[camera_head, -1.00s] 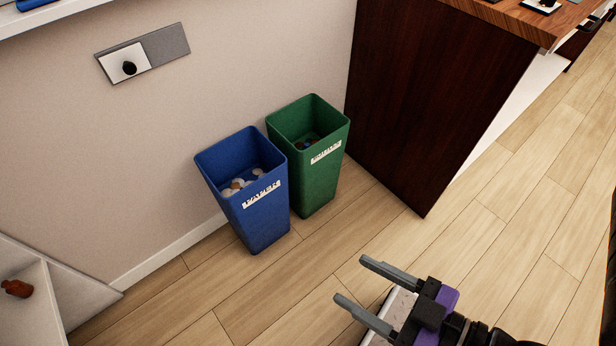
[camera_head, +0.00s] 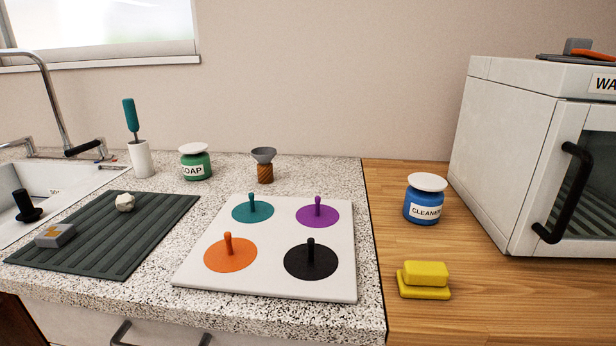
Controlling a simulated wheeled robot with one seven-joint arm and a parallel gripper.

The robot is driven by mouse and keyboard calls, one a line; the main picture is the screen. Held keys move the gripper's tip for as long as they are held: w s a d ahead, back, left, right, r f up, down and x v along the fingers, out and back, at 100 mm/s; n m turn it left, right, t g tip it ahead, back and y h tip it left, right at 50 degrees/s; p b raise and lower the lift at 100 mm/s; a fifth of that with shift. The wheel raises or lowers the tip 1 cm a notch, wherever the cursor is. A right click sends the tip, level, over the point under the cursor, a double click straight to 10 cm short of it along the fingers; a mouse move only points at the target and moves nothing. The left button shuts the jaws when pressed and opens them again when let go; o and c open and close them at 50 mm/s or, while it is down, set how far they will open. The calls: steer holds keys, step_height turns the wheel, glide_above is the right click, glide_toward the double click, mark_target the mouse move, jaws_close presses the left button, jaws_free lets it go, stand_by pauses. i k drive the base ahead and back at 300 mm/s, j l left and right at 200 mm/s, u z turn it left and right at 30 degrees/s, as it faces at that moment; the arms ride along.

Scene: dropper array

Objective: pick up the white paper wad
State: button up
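The white paper wad (camera_head: 125,202) is a small crumpled ball. It lies on the far part of the dark ribbed mat (camera_head: 150,232), on the speckled counter beside the sink. Nothing covers it. My gripper is not in view now, so its state and its distance from the wad cannot be seen.
A grey block (camera_head: 55,236) lies on the same mat. A white board (camera_head: 265,285) with coloured knobbed discs is to the right. A brush holder (camera_head: 141,158), soap jar (camera_head: 195,163) and small funnel (camera_head: 264,158) stand behind. The sink (camera_head: 60,178) is left.

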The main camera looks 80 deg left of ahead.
mark_target(125, 203)
steer(key=u, duration=2.55)
steer(key=i+j+u, duration=0.1)
steer(key=j+u, duration=0.15)
steer(key=u, duration=0.15)
steer(key=i+j+u, duration=0.15)
steer(key=u, duration=0.25)
